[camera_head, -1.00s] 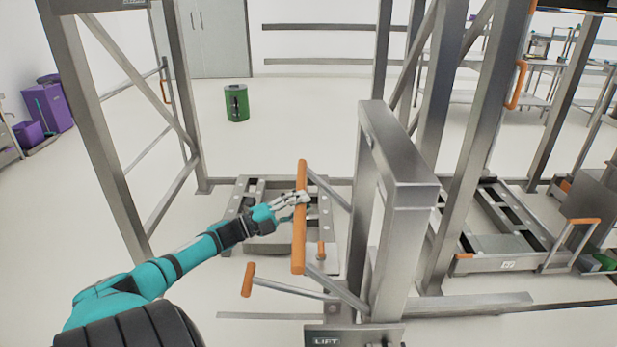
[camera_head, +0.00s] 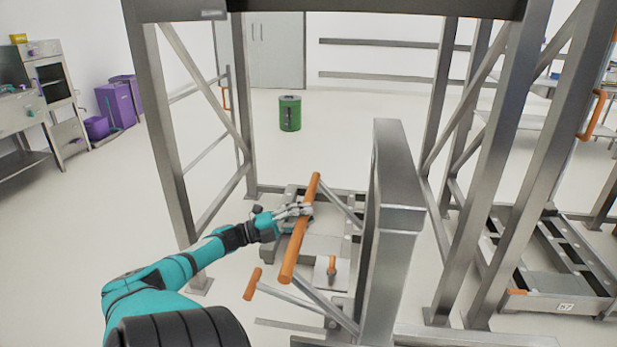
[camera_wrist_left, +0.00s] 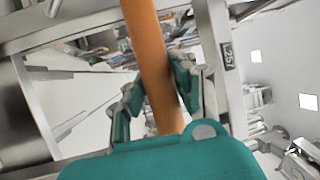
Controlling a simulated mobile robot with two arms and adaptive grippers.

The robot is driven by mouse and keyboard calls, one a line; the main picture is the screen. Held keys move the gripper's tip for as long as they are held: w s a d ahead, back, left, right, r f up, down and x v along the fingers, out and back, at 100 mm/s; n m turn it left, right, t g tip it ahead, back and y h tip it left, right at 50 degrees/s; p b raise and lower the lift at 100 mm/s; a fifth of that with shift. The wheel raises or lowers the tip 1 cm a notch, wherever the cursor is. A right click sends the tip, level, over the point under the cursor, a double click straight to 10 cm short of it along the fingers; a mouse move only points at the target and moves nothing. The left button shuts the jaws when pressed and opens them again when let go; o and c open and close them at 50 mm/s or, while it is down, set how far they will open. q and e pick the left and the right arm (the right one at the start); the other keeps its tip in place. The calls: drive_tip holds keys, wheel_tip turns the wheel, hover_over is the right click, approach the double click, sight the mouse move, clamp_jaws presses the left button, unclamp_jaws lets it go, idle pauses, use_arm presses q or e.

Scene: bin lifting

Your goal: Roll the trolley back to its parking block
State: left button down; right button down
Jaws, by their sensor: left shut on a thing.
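An orange handle bar (camera_head: 294,252) sits on grey metal arms beside a thick grey upright post (camera_head: 401,195), which appears to be part of the trolley. My left gripper (camera_head: 304,211) is shut around the upper part of this bar. In the left wrist view the bar (camera_wrist_left: 148,45) runs between the fingers of my left gripper (camera_wrist_left: 160,92). A second, shorter orange grip (camera_head: 252,284) sticks out below. A low grey base (camera_head: 270,249) lies on the floor behind the bar. I cannot pick out the parking block. My right gripper is not in view.
A tall grey steel frame (camera_head: 165,130) stands around the base, with diagonal braces. Another low platform (camera_head: 560,303) lies at the right. A green bin (camera_head: 289,113) stands behind on open floor. Purple containers (camera_head: 115,103) stand at the far left.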

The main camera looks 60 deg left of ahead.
use_arm(q)
drive_tip(key=shift+w+d+f+h, duration=0.2)
drive_tip(key=shift+w+d+h, duration=0.1)
drive_tip(key=shift+w+d, duration=0.25)
drive_tip(key=c, duration=1)
unclamp_jaws()
drive_tip(key=shift+w+d, duration=0.1)
drive_tip(key=shift+w, duration=0.05)
drive_tip(key=shift+c, duration=0.2)
drive_tip(key=shift+a+r, duration=0.1)
drive_tip(key=shift+a, duration=0.1)
drive_tip(key=shift+s, duration=0.3)
drive_tip(key=v, duration=1.1)
drive_tip(key=shift+s+r, duration=0.1)
drive_tip(key=shift+s, duration=0.3)
